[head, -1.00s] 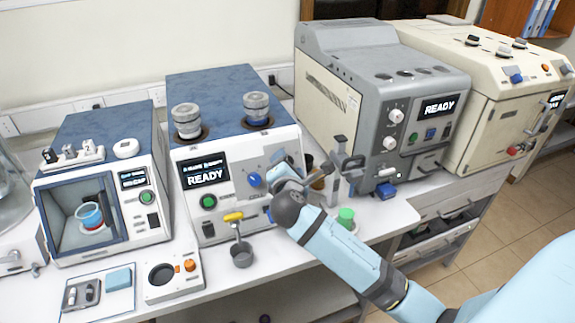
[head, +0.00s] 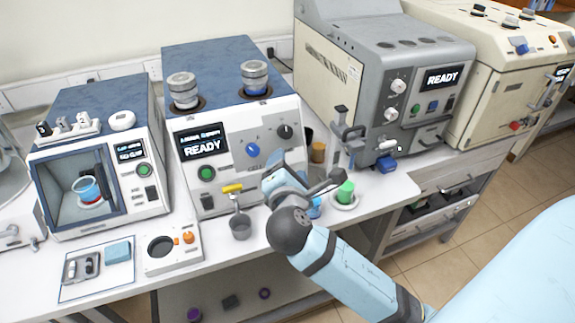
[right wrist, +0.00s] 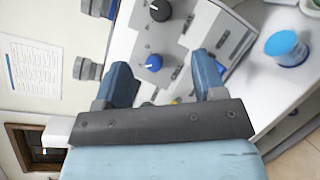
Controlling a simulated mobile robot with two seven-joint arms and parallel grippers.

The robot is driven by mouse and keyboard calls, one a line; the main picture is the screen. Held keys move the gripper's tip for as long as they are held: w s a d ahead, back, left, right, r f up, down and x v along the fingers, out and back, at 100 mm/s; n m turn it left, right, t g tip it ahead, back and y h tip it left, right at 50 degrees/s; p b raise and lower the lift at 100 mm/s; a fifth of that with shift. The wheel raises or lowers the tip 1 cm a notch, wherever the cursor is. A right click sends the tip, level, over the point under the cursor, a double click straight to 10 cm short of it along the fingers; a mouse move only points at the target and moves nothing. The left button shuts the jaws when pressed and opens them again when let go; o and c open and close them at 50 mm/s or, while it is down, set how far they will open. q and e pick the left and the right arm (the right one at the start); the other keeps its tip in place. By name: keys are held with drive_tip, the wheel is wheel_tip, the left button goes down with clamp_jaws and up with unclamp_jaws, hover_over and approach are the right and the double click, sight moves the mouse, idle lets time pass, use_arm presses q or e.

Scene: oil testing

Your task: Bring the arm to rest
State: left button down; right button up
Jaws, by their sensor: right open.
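My right arm (head: 345,270) comes in from the lower right of the head view, bent at a dark round joint. My right gripper (head: 284,168) is in front of the blue-topped machine (head: 212,128), which reads READY. In the right wrist view my right gripper (right wrist: 163,78) has its two blue fingers spread wide, with nothing between them. The machine's panel with a blue knob (right wrist: 153,62) and a black knob (right wrist: 160,10) lies beyond the fingers. The arm partly hides the bench front. My left gripper is not in view.
A blue container (head: 313,208) and a green-topped item (head: 345,192) stand close to the right gripper; the blue container also shows in the right wrist view (right wrist: 286,46). A grey machine (head: 385,90) stands right.

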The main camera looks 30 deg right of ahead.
idle(0.3)
drive_tip(key=s+a+f+m+g+y+p, duration=0.1)
drive_tip(key=s+a+f+m+y, duration=0.15)
drive_tip(key=f, duration=0.35)
drive_tip(key=s+a+f+m+y, duration=0.1)
drive_tip(key=a+f+m+y, duration=0.15)
drive_tip(key=f, duration=0.35)
drive_tip(key=s+a+f+m+g+y+p, duration=0.1)
drive_tip(key=s+f+y, duration=0.1)
drive_tip(key=f+y, duration=0.3)
drive_tip(key=s+a+f+m+y, duration=0.2)
drive_tip(key=s+f+m, duration=0.8)
drive_tip(key=shift+a+g+p, duration=0.3)
drive_tip(key=shift+a+g, duration=0.1)
